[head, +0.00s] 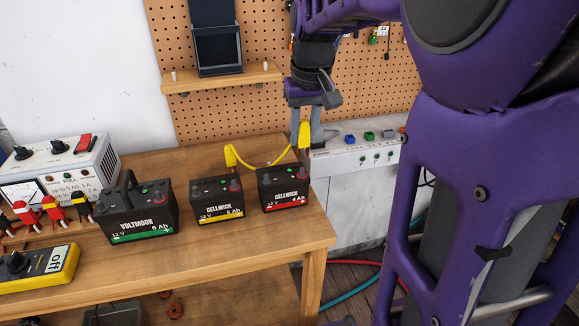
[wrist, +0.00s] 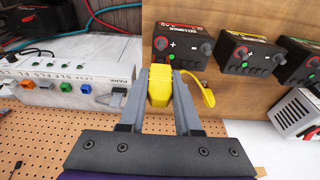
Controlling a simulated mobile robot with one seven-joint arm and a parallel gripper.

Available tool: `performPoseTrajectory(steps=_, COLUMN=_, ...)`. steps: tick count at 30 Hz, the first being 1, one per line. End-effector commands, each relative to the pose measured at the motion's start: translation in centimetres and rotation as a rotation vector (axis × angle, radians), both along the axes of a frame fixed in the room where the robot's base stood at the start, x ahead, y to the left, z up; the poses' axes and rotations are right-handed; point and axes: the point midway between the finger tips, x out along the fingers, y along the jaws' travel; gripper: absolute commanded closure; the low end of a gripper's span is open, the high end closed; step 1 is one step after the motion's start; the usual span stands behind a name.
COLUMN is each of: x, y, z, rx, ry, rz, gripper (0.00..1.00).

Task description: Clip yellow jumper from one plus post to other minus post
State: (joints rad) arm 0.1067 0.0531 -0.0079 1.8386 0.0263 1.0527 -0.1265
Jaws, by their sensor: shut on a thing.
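My gripper (head: 304,112) points down behind the right end of the bench, shut on one yellow clip of the jumper (head: 304,135). The same clip shows between the fingers in the wrist view (wrist: 160,86). A yellow cable sags from it to the other yellow clip (head: 230,156), which appears clear of the posts, behind the batteries. The red-label Gellwick battery (head: 285,190) is nearest my gripper, its black post left and red post right. The yellow-label Gellwick battery (head: 217,202) stands left of it, with a red post (head: 234,184) at its right. The green-label Voltmoor battery (head: 139,212) stands further left.
A charger box (head: 70,165), several red, yellow and black clips (head: 52,208) and a yellow meter (head: 38,268) crowd the left of the bench. A pegboard with a small shelf (head: 222,79) rises behind. Bare wood (head: 220,245) lies in front of the batteries.

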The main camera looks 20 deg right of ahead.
Motion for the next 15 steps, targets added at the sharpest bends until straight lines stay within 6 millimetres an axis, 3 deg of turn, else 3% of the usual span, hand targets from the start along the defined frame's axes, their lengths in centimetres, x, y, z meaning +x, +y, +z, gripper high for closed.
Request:
performPoseTrajectory(steps=1, x=0.0, y=0.0, z=-1.2, rx=0.000, ry=0.001, rz=0.000, gripper=0.95)
performPoseTrajectory(steps=5, x=0.0, y=0.0, z=-2.1, rx=0.000, ry=-0.001, rz=0.000, gripper=0.95)
performPoseTrajectory(steps=15, x=0.1, y=0.0, z=-2.4, rx=0.000, ry=-0.002, rz=0.000, gripper=0.95)
